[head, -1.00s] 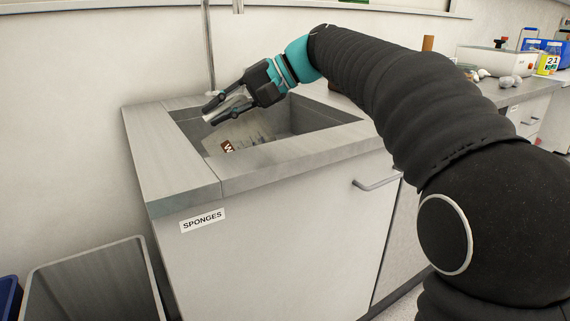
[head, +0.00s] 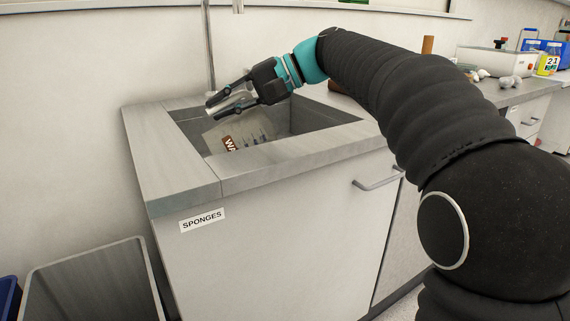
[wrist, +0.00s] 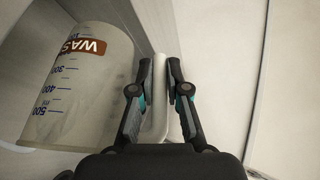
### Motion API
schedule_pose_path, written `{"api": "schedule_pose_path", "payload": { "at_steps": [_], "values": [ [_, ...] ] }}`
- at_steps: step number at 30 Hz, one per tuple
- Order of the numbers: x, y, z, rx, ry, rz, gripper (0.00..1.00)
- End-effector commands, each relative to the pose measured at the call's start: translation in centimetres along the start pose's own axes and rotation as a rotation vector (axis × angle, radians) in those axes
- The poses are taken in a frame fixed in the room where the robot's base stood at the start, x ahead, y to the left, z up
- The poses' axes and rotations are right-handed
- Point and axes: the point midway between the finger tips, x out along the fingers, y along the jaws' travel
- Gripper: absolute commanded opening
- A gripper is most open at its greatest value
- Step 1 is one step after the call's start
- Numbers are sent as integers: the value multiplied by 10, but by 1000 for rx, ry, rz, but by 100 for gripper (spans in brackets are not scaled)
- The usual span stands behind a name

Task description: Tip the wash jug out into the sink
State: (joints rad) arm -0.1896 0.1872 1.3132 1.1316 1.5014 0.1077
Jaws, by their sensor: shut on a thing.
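The wash jug (head: 256,129) is a translucent, cloudy vessel with a brown label, partly cut off, and scale marks. It is tilted, in or just over the basin of the sink (head: 320,119). It also shows on the left of the wrist view (wrist: 85,100), with blue marks of 300 to 500 ml. My gripper (head: 217,109) is shut on the jug's pale handle, which shows between the two fingers in the wrist view (wrist: 159,112). I cannot tell whether liquid is in the jug or flowing out; the bottom of the sink is hidden.
A grey counter rim (head: 180,155) surrounds the sink, above a cabinet with a "SPONGES" label (head: 202,220). A grey bin (head: 95,285) stands on the floor at left. A thin upright pipe (head: 209,50) rises behind the sink. Bench items, including a yellow bottle (head: 548,64), stand far right.

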Motion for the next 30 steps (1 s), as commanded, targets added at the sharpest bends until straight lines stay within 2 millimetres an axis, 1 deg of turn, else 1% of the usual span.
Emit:
{"api": "schedule_pose_path", "payload": {
  "at_steps": [30],
  "values": [
    [-16,-2,-6,29,-13,-74,0]
  ]
}}
